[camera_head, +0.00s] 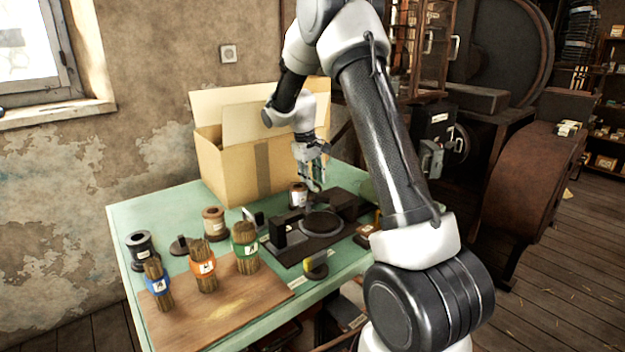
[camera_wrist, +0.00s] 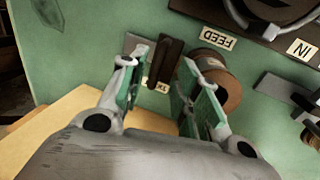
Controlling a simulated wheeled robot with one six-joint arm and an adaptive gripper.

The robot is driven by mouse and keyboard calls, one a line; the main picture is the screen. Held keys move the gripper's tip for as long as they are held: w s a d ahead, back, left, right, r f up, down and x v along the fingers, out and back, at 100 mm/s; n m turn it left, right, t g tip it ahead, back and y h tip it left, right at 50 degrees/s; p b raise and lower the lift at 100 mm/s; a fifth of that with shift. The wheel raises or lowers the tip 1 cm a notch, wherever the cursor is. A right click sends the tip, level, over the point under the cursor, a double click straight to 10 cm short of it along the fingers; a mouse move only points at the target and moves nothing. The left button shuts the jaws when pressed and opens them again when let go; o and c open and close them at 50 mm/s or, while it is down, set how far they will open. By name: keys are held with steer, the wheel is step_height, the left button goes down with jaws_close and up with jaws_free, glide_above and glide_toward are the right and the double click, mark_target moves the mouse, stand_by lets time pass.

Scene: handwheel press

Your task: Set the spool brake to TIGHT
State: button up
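My gripper (camera_wrist: 166,88) is open in the wrist view, with its green-padded fingers apart. A dark upright lever (camera_wrist: 168,60) on a small grey plate (camera_wrist: 132,44) shows between and just beyond the fingertips. It looks like the spool brake. A label (camera_wrist: 162,86) starting with "T" is partly hidden beside it. I cannot tell whether the fingers touch the lever. A brown spool (camera_wrist: 222,75) stands close beside the right finger.
A dark machine base with a round disc (camera_head: 322,222) lies in front of the gripper. "FEED" (camera_wrist: 217,39) and "IN" (camera_wrist: 301,48) labels show nearby. An open cardboard box (camera_head: 228,170) stands behind. Several bundles and spools fill the green table's (camera_head: 135,212) left side.

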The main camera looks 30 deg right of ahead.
step_height(320, 180, up, 11)
steer(key=a, duration=0.2)
steer(key=shift+s+a+r, duration=0.15)
steer(key=shift+s+r, duration=0.05)
steer(key=s+a+r+t, duration=0.1)
steer(key=s+r, duration=0.1)
steer(key=s, duration=1)
steer(key=s+a+r+m+t+y, duration=0.1)
steer(key=s+a, duration=0.1)
steer(key=s, duration=1)
steer(key=s+a+r+m+t+y, duration=0.1)
steer(key=s+r+t, duration=0.1)
steer(key=s, duration=1.1)
steer(key=shift+a+r, duration=0.3)
steer(key=shift+a, duration=0.1)
